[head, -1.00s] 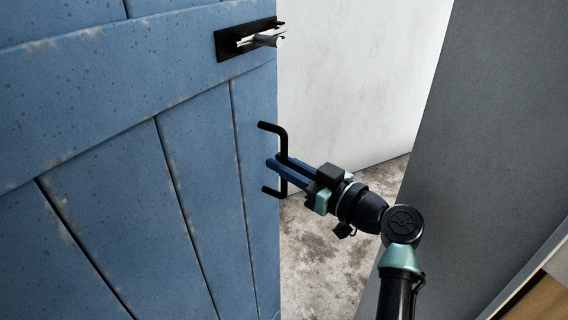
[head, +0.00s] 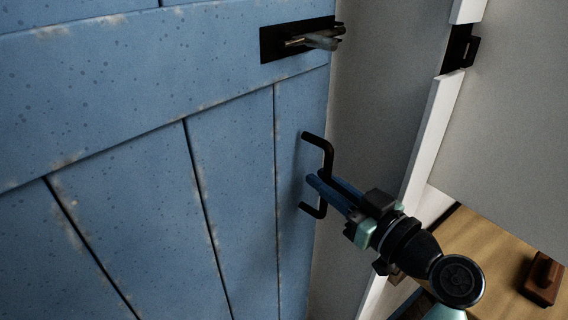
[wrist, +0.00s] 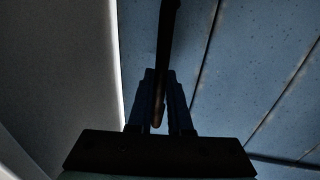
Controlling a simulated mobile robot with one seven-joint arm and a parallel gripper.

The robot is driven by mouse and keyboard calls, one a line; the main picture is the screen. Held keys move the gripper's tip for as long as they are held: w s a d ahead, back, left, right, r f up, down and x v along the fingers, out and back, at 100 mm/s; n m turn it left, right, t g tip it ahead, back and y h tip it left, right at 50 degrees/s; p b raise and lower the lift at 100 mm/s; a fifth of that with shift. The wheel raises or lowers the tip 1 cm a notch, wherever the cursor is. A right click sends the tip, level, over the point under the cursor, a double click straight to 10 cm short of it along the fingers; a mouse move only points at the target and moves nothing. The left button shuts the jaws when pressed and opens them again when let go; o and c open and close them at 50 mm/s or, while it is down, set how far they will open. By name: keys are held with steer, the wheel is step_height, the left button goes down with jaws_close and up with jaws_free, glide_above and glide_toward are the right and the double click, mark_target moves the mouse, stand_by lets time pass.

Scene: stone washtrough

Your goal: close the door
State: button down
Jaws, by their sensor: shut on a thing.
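The blue plank door (head: 150,130) fills the left of the head view and stands open, its free edge apart from the white frame (head: 425,145). A black bar handle (head: 327,152) sits near that edge. My gripper (head: 322,184) is shut on the lower part of the handle, and the wrist view shows the dark handle bar (wrist: 168,50) between the two fingers (wrist: 160,105). A black latch with a metal bolt (head: 300,40) is fixed on the door above the handle. The door's hinge side is out of view.
A black catch (head: 459,48) is fixed on the white frame at the upper right. A grey wall lies beyond the door edge. A wooden surface (head: 490,250) with a small brown block (head: 542,279) is at the lower right.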

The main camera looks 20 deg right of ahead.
steer(key=s+d+m+h, duration=0.2)
steer(key=s+h, duration=0.1)
steer(key=s, duration=1.1)
steer(key=shift+s+d+f+h+b, duration=0.2)
steer(key=shift+s+h+b, duration=0.1)
steer(key=shift+h, duration=0.1)
steer(key=shift+r, duration=0.1)
steer(key=c, duration=0.8)
jaws_free()
steer(key=shift+s+r, duration=0.1)
steer(key=shift+s, duration=0.15)
steer(key=shift+c, duration=0.2)
steer(key=shift+w, duration=0.15)
steer(key=s, duration=1.3)
steer(key=shift+a, duration=0.15)
